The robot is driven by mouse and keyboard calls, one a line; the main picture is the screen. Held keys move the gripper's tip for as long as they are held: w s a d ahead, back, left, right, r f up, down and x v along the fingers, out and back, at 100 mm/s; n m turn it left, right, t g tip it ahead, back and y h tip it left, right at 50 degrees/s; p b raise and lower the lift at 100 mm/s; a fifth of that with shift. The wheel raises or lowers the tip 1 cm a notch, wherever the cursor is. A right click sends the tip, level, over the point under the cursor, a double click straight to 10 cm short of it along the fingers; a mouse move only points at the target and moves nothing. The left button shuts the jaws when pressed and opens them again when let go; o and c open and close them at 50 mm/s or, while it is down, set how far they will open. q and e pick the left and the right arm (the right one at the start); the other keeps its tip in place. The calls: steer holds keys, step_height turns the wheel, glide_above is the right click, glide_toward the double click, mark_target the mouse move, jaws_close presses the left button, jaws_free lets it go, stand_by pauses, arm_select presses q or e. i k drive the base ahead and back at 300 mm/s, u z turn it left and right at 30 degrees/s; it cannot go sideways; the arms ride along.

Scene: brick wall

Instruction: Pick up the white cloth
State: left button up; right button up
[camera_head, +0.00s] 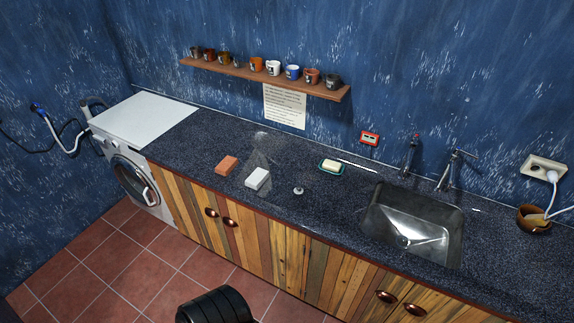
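A small white block-shaped thing (257,180) lies on the dark speckled countertop (190,140), near its front edge. It is the closest match to the white cloth, perhaps folded, but its material is too small to tell. Neither of my grippers shows in the head view, so nothing is seen touching it.
An orange block (227,165) lies left of the white thing, and a clear object (262,148) stands behind. A small pale knob-like thing (299,190) and a soap dish (331,168) are to its right. The sink (432,205) is farther right; a cup shelf (225,70) hangs above.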

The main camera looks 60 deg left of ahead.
mark_target(258, 177)
steer(key=u, duration=2.15)
